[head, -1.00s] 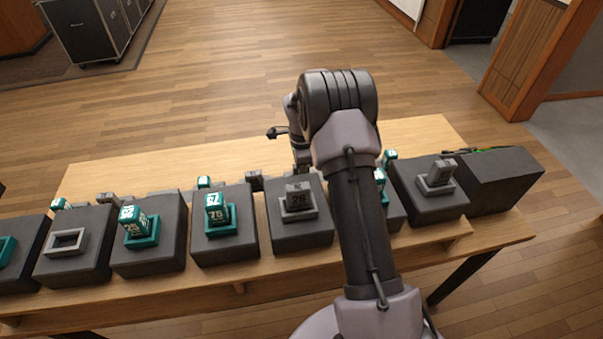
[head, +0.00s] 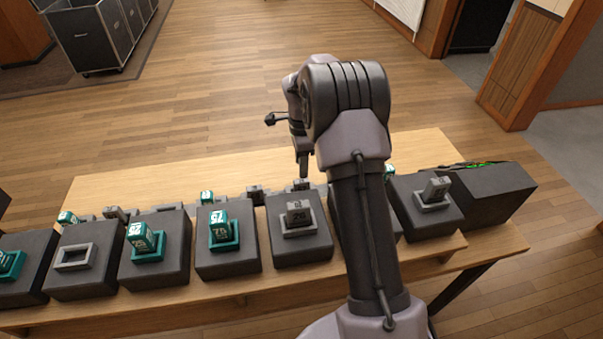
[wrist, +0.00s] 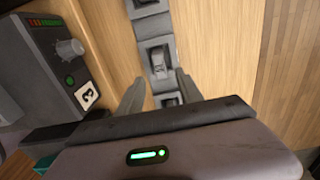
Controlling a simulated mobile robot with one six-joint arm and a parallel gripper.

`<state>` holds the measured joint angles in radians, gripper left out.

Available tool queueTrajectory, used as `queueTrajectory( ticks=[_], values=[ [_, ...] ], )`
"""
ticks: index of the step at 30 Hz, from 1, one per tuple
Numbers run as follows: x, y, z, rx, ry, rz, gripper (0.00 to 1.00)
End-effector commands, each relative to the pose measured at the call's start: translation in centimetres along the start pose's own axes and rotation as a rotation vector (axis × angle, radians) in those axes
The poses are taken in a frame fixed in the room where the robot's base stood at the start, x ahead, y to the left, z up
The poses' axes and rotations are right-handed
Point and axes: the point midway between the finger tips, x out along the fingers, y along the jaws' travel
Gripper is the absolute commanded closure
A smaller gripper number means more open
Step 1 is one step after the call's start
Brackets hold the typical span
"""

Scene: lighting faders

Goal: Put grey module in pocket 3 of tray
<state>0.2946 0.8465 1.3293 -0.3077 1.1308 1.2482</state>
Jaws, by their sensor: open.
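In the wrist view, a small grey module (wrist: 158,68) stands in a pocket of a grey strip, which looks like the tray (wrist: 153,27). My gripper (wrist: 157,84) is open and empty, with one finger on each side of the strip just short of this module. In the head view, my gripper (head: 303,172) hangs over the back row, behind the dark box with a grey module marked 26 (head: 299,213). Another grey module (head: 436,189) sits on a box at the right. Pocket numbers on the strip cannot be read.
Dark boxes line the wooden table's front (head: 210,290). Some hold teal modules (head: 219,229); one has an empty grey socket (head: 75,257). In the wrist view, a dark box (wrist: 55,60) with a knob and a label like 3 stands left of my fingers. Bare wood lies behind the row.

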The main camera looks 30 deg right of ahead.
Motion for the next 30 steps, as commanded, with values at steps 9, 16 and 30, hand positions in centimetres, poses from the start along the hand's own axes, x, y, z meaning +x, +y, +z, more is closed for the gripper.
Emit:
queueTrajectory(
  ticks=[9,16,30],
  values=[
    [-12.5,5.0,4.3,-0.305,-0.028,-0.120,0.57],
    [-24.1,22.4,9.8,-0.953,-0.011,-0.381,0.57],
    [-22.6,35.6,10.9,-1.435,0.078,-0.590,0.57]
  ],
)
